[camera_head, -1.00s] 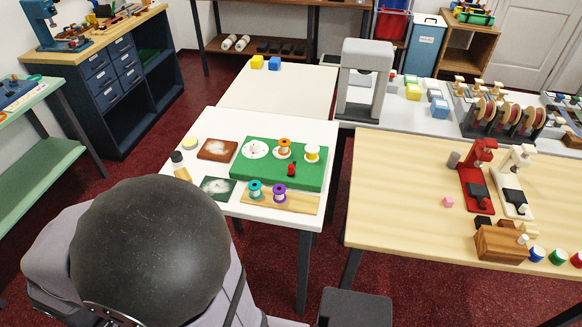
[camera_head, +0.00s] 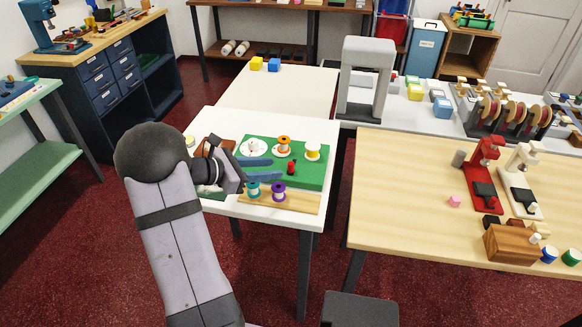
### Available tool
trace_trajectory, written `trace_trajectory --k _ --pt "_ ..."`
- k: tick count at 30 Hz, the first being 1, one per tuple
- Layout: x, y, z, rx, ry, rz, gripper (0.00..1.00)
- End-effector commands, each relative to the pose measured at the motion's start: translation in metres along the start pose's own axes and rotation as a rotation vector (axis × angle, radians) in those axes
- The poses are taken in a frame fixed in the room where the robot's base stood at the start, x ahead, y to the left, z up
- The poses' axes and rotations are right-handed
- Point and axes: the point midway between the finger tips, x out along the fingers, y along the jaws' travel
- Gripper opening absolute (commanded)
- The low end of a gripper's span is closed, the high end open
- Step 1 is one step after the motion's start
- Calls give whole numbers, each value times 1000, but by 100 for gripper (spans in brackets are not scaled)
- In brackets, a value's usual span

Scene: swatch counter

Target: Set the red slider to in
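A green board (camera_head: 311,181) lies on the near white table. A small red knob (camera_head: 291,168), which may be the red slider, stands near the board's right front. My gripper (camera_head: 270,168) reaches in from the left over the board. Its two blue-grey fingers are apart, with nothing visible between them. The fingertips point toward the red knob and seem a short way left of it. I cannot tell their height above the board. A white dial (camera_head: 252,147), an orange spool (camera_head: 284,144) and a yellow spool (camera_head: 312,150) are also on the board.
A wooden strip (camera_head: 303,201) with a teal spool (camera_head: 253,190) and a purple spool (camera_head: 278,191) lies in front of the board. My gripper partly hides a brown tile at the left. Red and white presses (camera_head: 487,165) stand on the right table (camera_head: 400,190).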

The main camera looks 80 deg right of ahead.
Motion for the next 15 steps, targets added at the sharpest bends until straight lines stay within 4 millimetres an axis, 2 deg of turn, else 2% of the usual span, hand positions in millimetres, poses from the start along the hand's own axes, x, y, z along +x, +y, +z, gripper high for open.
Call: trace_trajectory --k 3,11,15 --pt "11 4 5 -56 -24 10 34" --pt "16 6 5 -76 -30 17 34" --pt "27 6 6 -75 -30 15 34"
